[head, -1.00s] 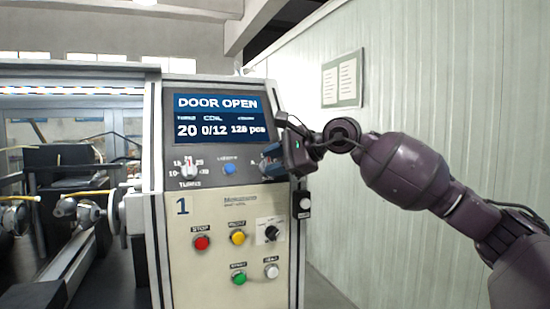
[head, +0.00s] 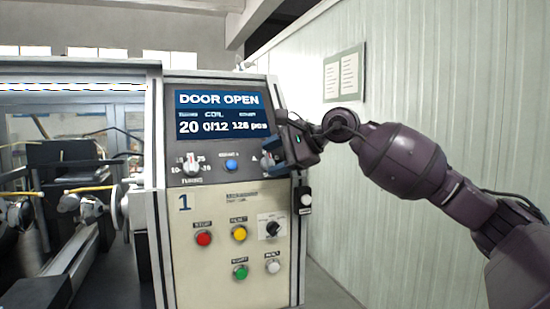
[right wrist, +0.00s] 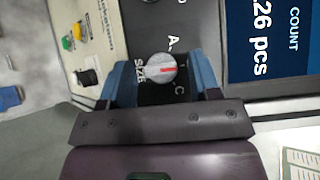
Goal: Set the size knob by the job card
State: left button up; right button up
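The size knob (right wrist: 160,68) is a round grey knob with a red pointer line, on the dark strip of the machine's panel. In the right wrist view its pointer is turned toward the display side, between the letters A and C. My right gripper (right wrist: 162,80) is open, with one blue finger on each side of the knob; I cannot tell whether they touch it. In the head view my right gripper (head: 279,152) mostly covers the knob. My left gripper is out of view. No job card is clearly identifiable; a framed board (head: 344,76) on the wall holds two unreadable sheets.
The display (head: 220,114) reads DOOR OPEN, 20 and 0/12. The turns knob (head: 191,163) and a blue button (head: 231,165) sit left of my gripper. Below are red (head: 204,239), yellow, green and white buttons and a black selector (head: 272,229). Winding machinery stands at left.

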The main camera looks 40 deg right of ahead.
dwell(0.3)
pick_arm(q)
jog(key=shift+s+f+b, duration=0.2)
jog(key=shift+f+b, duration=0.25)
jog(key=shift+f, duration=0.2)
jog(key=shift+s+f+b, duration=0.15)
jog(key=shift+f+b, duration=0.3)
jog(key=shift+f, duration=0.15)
pick_arm(e)
jog(key=v, duration=1)
jog(key=shift+s+d+r, duration=0.2)
jog(key=shift+s, duration=0.1)
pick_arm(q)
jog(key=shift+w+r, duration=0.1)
